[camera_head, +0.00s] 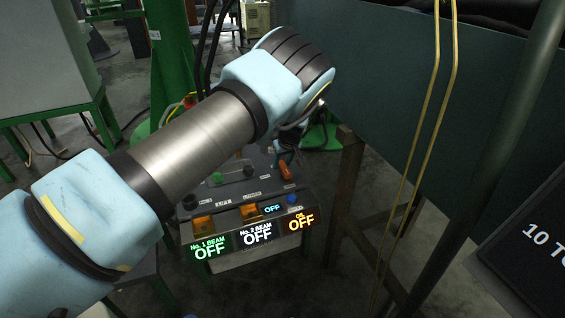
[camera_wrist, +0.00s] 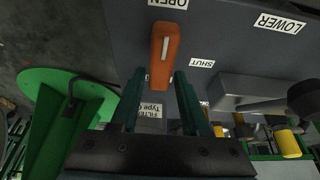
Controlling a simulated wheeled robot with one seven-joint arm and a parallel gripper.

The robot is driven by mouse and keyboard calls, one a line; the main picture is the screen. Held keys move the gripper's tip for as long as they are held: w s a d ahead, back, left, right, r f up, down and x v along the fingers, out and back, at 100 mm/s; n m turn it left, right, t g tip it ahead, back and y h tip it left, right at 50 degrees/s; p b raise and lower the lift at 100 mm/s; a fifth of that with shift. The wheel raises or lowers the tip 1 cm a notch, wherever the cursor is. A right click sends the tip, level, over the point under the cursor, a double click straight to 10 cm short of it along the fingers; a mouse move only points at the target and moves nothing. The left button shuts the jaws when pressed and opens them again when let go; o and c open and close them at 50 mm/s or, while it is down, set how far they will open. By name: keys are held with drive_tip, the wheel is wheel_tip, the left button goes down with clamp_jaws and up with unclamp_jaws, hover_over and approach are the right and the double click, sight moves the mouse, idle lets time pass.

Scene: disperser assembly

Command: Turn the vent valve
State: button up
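The vent valve appears to be the orange handle (camera_wrist: 164,52) in the wrist view, between an OPEN label (camera_wrist: 168,3) and a SHUT label (camera_wrist: 201,63). The handle points along the line toward OPEN. It also shows in the head view as a small orange lever (camera_head: 285,171) on the control panel. My gripper (camera_wrist: 160,78) is open, its two dark green fingers apart. The handle's near end appears between the fingertips; I cannot tell whether they touch it. In the head view my wrist hides most of the gripper.
The control panel (camera_head: 240,187) carries orange switches (camera_head: 203,223), a blue knob (camera_head: 291,199) and lit OFF displays (camera_head: 257,232). A dark green wall or tank (camera_head: 430,110) stands at the right. Yellow hoses (camera_head: 425,120) hang before it. A LOWER label (camera_wrist: 277,22) lies beside the valve.

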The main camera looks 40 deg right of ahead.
sight(287, 171)
drive_tip(key=shift+o, duration=1.1)
drive_tip(key=p+v, duration=0.1)
drive_tip(key=v, duration=0.9)
drive_tip(key=shift+s+r+p, duration=0.15)
drive_tip(key=shift+r+p, duration=0.25)
